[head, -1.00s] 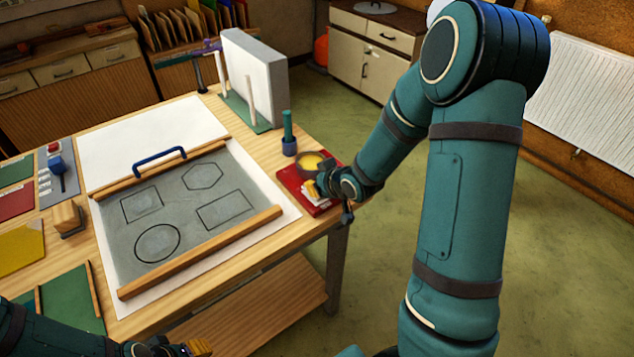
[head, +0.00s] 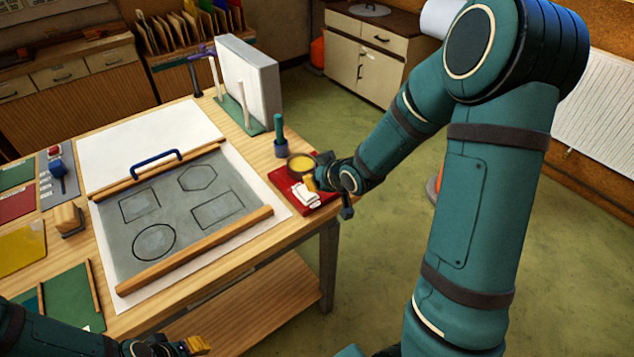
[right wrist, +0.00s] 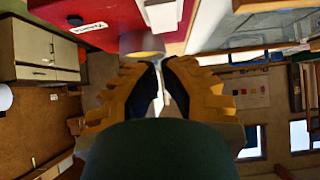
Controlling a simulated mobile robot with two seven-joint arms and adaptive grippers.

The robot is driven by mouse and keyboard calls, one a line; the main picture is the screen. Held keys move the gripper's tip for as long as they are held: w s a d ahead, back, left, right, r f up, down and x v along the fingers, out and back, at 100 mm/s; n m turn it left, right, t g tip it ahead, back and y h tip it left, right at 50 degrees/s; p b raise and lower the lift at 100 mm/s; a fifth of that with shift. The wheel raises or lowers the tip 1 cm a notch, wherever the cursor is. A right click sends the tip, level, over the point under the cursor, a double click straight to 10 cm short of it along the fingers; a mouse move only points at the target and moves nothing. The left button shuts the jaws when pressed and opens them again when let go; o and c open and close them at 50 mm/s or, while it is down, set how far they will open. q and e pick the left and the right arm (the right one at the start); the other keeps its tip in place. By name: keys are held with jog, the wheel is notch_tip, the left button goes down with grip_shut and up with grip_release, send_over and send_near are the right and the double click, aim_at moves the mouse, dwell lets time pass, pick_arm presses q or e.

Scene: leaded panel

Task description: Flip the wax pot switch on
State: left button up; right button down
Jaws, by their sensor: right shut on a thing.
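The wax pot (head: 301,163) is a round pot of yellow wax at the back of a red base (head: 281,181) on the table's right edge. A white switch piece (head: 306,197) sits on the front part of this base. My right gripper (head: 309,183) is just above the base, between pot and switch. In the right wrist view its yellow fingers (right wrist: 160,66) are close together by the pot rim (right wrist: 140,44), with a thin pale strip between them that I cannot identify. Whether they touch the switch is unclear. My left gripper (head: 198,345) is low at the front, its jaws unclear.
A green-handled tool in a blue holder (head: 280,137) stands behind the base. A panel board with wooden strips (head: 194,252) lies left of it. A grey upright block (head: 245,78) stands at the back. Open floor lies to the right.

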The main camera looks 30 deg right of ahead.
pick_arm(q)
jog(key=shift+w+a+r+p, duration=0.15)
jog(key=shift+w+r+p, duration=0.15)
jog(key=shift+w+p, duration=0.2)
pick_arm(e)
jog(key=v, duration=0.7)
jog(key=shift+s+f, duration=0.2)
jog(key=shift+s, duration=0.35)
jog(key=shift+s, duration=0.1)
